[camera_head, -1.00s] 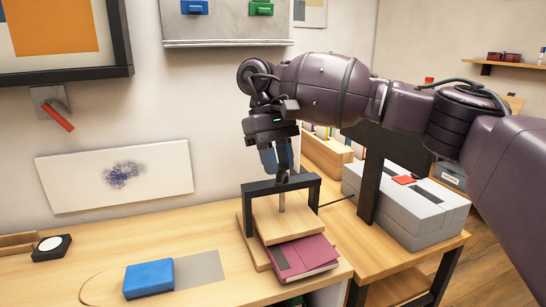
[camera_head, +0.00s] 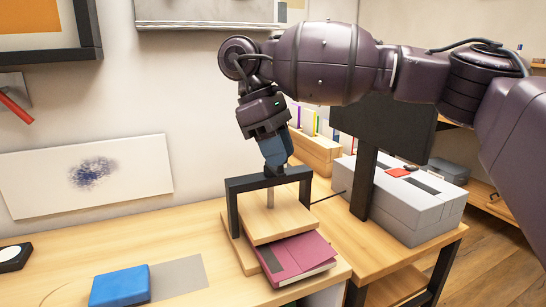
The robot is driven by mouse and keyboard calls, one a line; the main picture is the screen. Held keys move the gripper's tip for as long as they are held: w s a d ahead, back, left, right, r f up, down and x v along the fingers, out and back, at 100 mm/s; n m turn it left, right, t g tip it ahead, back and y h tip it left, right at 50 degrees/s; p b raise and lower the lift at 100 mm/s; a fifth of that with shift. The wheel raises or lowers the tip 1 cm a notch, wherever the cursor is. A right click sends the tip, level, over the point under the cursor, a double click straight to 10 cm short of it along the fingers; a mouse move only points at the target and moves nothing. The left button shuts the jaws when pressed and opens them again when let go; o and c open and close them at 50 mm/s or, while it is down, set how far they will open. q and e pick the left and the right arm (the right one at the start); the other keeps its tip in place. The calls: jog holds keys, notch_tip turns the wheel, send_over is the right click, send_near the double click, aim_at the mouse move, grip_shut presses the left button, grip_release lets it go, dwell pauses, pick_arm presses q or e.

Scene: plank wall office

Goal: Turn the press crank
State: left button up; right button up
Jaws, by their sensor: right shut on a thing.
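The press (camera_head: 233,210) stands on the desk, with a black frame, a wooden base and a wooden plate on a metal spindle. A maroon book (camera_head: 300,260) lies partly under the plate, its front part sticking out. My right gripper (camera_head: 276,168) points down at the top of the frame, shut on the press crank. The crank itself is mostly hidden by the fingers. My left gripper is not in view.
A blue box (camera_head: 120,286) lies on the desk at the front left beside a grey sheet (camera_head: 180,277). A grey machine (camera_head: 415,208) and a dark monitor (camera_head: 385,122) stand to the right. A white panel (camera_head: 40,188) leans on the wall.

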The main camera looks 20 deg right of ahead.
jog(key=shift+d+f, duration=0.1)
jog(key=shift+f, duration=0.05)
dwell(0.4)
jog(key=o, duration=0.9)
